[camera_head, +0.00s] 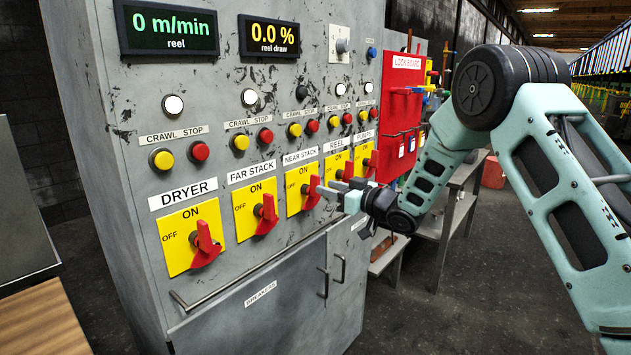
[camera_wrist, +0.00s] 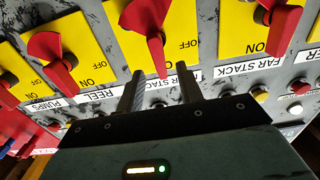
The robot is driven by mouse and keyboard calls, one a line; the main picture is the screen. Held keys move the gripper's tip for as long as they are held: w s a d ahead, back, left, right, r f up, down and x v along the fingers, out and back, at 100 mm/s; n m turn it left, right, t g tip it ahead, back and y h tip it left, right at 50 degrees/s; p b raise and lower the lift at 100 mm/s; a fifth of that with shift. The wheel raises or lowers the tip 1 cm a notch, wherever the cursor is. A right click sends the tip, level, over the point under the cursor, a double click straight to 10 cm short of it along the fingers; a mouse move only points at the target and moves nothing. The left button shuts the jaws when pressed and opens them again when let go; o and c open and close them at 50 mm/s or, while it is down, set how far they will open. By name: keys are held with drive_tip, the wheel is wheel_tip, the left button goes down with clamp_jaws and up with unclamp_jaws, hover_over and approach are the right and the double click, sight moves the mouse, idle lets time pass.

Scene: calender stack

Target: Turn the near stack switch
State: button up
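The near stack switch is a red handle (camera_head: 308,196) on a yellow ON/OFF plate (camera_head: 294,180) under the NEAR STACK label. In the wrist view, which is upside down, its handle (camera_wrist: 150,22) is at the top middle. My gripper (camera_head: 329,188) is just in front of the plate at handle height, coming from the right. In the wrist view my gripper (camera_wrist: 160,68) is open, with one finger on either side of the handle's tip. I see no clear contact. Its NEAR STACK label is mostly hidden behind my fingers there.
The far stack switch (camera_head: 267,212) and dryer switch (camera_head: 205,243) are to the left, the reel switch (camera_head: 347,171) close on the right. Yellow and red buttons sit above. A horizontal rail (camera_head: 245,283) runs below. A red lock board (camera_head: 402,100) stands beyond.

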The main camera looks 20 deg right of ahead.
sight(315, 184)
drive_tip(key=shift+p+x, duration=0.4)
drive_tip(key=shift+x, duration=2.4)
clamp_jaws()
